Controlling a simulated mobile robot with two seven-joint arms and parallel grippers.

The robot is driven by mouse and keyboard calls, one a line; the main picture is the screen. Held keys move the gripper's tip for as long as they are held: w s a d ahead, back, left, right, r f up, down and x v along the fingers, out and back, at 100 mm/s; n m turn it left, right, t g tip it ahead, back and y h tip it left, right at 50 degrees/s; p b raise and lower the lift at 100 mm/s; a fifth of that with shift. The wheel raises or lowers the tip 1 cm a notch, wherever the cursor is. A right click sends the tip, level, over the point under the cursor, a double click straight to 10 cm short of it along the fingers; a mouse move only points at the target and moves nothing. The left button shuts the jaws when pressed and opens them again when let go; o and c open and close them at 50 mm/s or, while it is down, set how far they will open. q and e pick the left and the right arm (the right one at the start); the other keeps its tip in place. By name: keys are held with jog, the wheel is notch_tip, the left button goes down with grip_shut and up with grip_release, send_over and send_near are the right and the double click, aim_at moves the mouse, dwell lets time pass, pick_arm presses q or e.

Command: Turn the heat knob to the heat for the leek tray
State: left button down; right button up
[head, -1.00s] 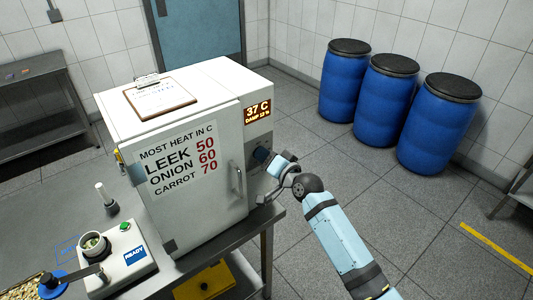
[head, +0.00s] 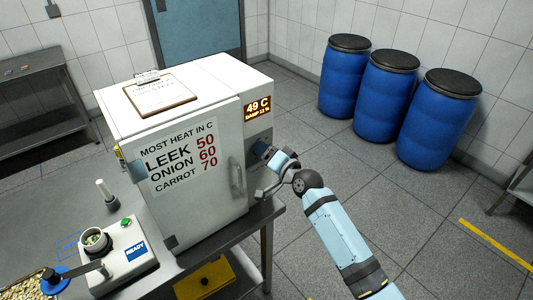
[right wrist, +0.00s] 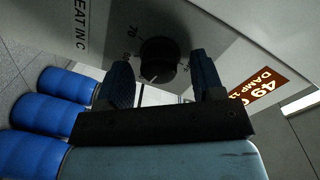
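The white heating cabinet (head: 190,110) stands on the metal table. Its door label (head: 180,158) lists leek 50, onion 60 and carrot 70. The orange display (head: 258,106) reads 49 C, with a damp line below; it also shows in the right wrist view (right wrist: 255,92). The black heat knob (right wrist: 158,60) has a white mark pointing down and left in the right wrist view, with scale numbers around it. My right gripper (right wrist: 158,75) is at the knob, one finger on either side, with visible gaps; contact cannot be seen. My left gripper is out of view.
A clipboard (head: 160,95) lies on top of the cabinet. A white device with a READY label (head: 136,251) and a cup of green pieces (head: 95,240) stands left of it. Three blue barrels (head: 384,98) stand at the back right. The floor around my right arm is clear.

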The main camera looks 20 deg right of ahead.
jog(key=b+v, duration=0.2)
jog(key=v, duration=1.2)
jog(key=shift+a, duration=0.1)
